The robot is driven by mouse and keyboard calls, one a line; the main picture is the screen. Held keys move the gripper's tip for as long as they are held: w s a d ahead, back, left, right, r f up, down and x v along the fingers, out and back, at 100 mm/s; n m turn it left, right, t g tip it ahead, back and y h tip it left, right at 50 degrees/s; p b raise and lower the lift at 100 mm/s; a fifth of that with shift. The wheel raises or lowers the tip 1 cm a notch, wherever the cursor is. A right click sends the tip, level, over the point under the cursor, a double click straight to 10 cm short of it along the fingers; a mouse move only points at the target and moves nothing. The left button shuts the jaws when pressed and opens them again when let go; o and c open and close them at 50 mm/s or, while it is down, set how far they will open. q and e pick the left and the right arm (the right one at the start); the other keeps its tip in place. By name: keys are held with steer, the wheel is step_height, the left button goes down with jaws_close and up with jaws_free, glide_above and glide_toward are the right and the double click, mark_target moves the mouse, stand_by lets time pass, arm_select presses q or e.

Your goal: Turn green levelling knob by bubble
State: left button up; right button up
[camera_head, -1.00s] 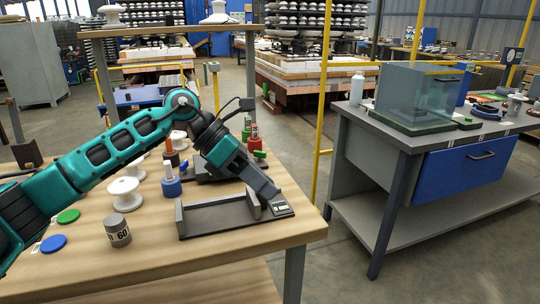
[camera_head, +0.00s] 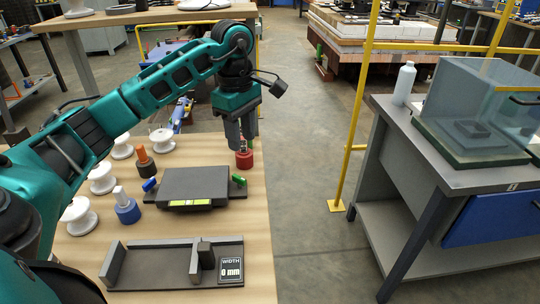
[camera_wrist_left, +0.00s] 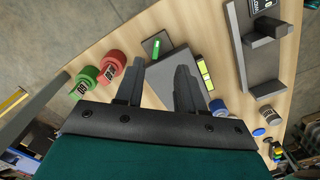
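The green levelling knob (camera_head: 238,179) sticks out at the right side of a dark grey levelling plate (camera_head: 180,184). The yellow-green bubble vial (camera_head: 190,203) lies along the plate's front edge. A blue knob (camera_head: 150,184) is at the plate's left side. My left gripper (camera_head: 240,142) points down beyond the green knob, near a red-based weight, and touches no knob. In the left wrist view my left gripper (camera_wrist_left: 158,88) has its fingers apart and empty, with the green knob (camera_wrist_left: 156,47) ahead of the gap. My right gripper is not in view.
The red-based weight (camera_head: 244,160) stands close to the fingers. A width gauge (camera_head: 175,264) reading 0 mm lies in front. White insulators (camera_head: 102,179), a blue-based post (camera_head: 126,207) and an orange-topped one (camera_head: 144,161) stand left. A glass tank (camera_head: 480,110) is on the right bench.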

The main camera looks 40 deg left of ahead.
mark_target(244, 179)
arm_select(q)
steer(key=f, duration=0.8)
steer(key=f+b, duration=0.1)
steer(key=f, duration=0.3)
steer(key=shift+w+a+f, duration=0.15)
steer(key=shift+a+f, duration=0.1)
steer(key=shift+c, duration=0.4)
jaws_close()
